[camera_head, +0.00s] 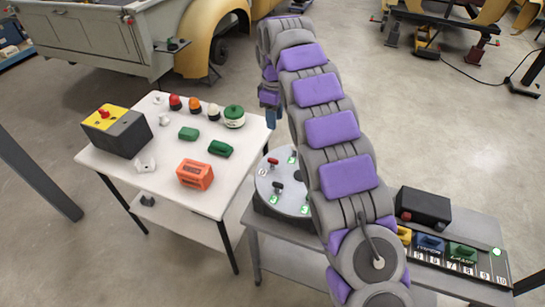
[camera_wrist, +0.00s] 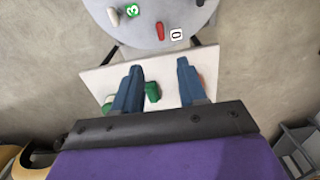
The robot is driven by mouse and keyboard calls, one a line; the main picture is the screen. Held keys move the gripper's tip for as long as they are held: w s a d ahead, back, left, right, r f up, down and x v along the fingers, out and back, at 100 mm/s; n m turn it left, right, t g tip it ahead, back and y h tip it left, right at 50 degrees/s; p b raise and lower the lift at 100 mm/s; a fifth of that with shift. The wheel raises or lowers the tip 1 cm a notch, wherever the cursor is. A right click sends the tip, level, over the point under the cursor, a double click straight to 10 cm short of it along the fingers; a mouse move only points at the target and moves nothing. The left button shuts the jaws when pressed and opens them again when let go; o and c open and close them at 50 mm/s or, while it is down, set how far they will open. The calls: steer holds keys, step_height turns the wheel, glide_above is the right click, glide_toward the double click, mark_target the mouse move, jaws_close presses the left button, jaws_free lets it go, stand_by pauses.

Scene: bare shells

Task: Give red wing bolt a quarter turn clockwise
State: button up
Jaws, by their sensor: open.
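A red wing bolt (camera_wrist: 160,31) stands on a round grey disc (camera_wrist: 188,12) beside a white "0" label in the wrist view. In the head view, a red-topped bolt (camera_head: 272,161) shows near the disc's left edge; the disc (camera_head: 262,189) is partly hidden by my arm. My gripper (camera_wrist: 157,68) is open and empty, its two blue fingers apart. The red bolt is beyond the fingertips in the wrist view, not between them. In the head view, my gripper (camera_head: 271,117) is partly hidden behind my arm, between the white table and the disc.
The white table (camera_head: 150,185) holds a yellow-black box (camera_head: 117,131), several coloured buttons, green blocks and an orange block (camera_head: 195,174). A grey bench (camera_head: 285,232) carries the disc, a black box (camera_head: 423,207) and a numbered strip (camera_head: 480,268). Other bolts stand on the disc.

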mark_target(273, 159)
steer(key=f+b, duration=0.1)
steer(key=f, duration=0.5)
steer(key=f+b, duration=0.1)
steer(key=f, duration=0.5)
steer(key=f+b, duration=0.1)
steer(key=f, duration=0.5)
steer(key=shift+w+a+b, duration=0.15)
steer(key=shift+a+b, duration=0.1)
steer(key=shift+b, duration=0.05)
steer(key=shift+c, duration=0.3)
steer(key=shift+r, duration=0.1)
jaws_close()
